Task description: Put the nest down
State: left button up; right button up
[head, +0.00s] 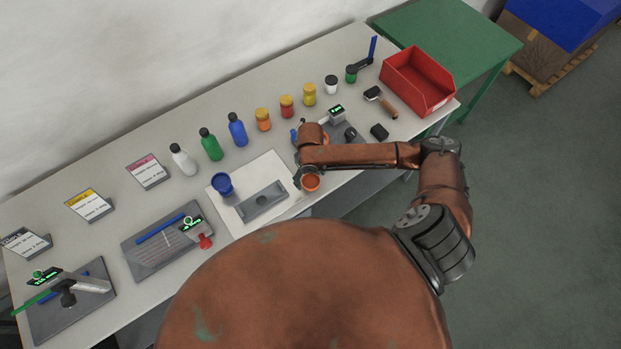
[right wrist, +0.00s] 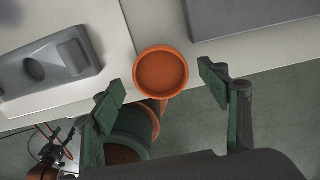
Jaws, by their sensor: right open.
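An orange cup (head: 311,182) is at the front edge of the long table, just right of the white mat. In the right wrist view the cup (right wrist: 161,73) shows its open mouth between my fingertips, with a gap to each finger. I cannot tell whether another cup is nested with it. My right gripper (head: 300,178) is open, close above the cup, and partly hidden by its own arm. A blue cup (head: 222,184) stands apart on the white mat. My left gripper is not in view.
A grey block (head: 262,201) lies on the white mat (head: 283,163). Several bottles and jars line the back of the table, with a red bin (head: 418,80) at the right. A grey plate (right wrist: 250,15) lies right of the cup. Beyond the front edge is open floor.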

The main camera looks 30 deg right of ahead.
aim_at(310, 182)
notch_tip(310, 182, up, 11)
jog(key=b, duration=0.1)
dwell(0.7)
